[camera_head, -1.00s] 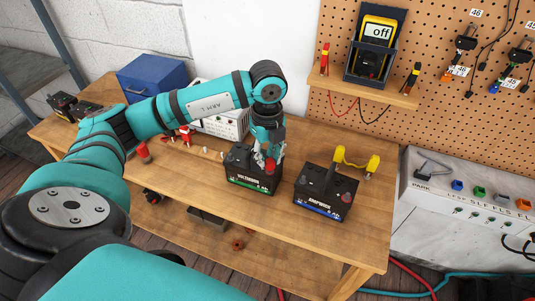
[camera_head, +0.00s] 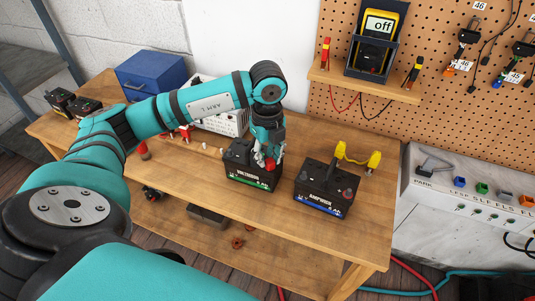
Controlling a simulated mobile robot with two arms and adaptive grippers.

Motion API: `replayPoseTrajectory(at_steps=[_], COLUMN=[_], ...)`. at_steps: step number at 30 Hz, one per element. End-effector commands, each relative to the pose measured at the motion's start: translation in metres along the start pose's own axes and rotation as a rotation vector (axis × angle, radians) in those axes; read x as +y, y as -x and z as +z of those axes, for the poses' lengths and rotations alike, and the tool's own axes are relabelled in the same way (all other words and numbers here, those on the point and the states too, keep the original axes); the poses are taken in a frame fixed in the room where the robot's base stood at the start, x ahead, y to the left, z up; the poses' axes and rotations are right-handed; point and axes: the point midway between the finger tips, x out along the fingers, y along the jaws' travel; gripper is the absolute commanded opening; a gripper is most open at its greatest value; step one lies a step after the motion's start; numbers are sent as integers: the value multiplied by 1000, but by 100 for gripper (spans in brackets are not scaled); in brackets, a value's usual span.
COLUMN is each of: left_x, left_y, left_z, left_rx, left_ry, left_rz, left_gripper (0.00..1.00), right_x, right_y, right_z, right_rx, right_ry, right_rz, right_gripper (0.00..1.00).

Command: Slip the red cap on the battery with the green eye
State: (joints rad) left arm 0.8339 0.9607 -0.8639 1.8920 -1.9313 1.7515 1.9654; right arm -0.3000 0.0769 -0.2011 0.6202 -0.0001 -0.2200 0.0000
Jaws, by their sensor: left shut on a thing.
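My left gripper (camera_head: 268,157) is at the top of the black VOLTBORN battery (camera_head: 250,178), at its right part. It is shut on the small red cap (camera_head: 270,164), which shows low between the fingers. The fingers hide the post there, so I cannot tell whether the cap touches or surrounds it. This battery has a green label stripe. The black AMPWICK battery (camera_head: 322,197), with a blue stripe, stands to the right, apart from it. The eye colours are too small to tell. My right gripper is not in view.
A blue box (camera_head: 150,72) and a white unit (camera_head: 226,122) stand at the back. The bench front (camera_head: 290,232) is clear. A shelf (camera_head: 365,84) holds a yellow meter (camera_head: 379,24) reading "off".

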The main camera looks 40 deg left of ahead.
Motion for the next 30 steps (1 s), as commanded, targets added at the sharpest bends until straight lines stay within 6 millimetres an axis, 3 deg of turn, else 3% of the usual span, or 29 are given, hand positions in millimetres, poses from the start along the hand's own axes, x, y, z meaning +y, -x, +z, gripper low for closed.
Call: replayPoseTrajectory(at_steps=[2,3,9,20,30], left_x=[0,0,0,-1,-1], left_y=[0,0,0,6,72], left_z=[0,0,0,0,0], left_rx=[0,0,0,0,-1], left_ry=[0,0,0,0,-1], left_rz=[0,0,0,-2,-5], left_gripper=[10,24,50,50,50], right_x=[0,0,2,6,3], right_y=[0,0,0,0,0], right_z=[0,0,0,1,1], right_rx=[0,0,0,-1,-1], right_ry=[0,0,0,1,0], right_rz=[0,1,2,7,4], right_gripper=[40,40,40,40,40])
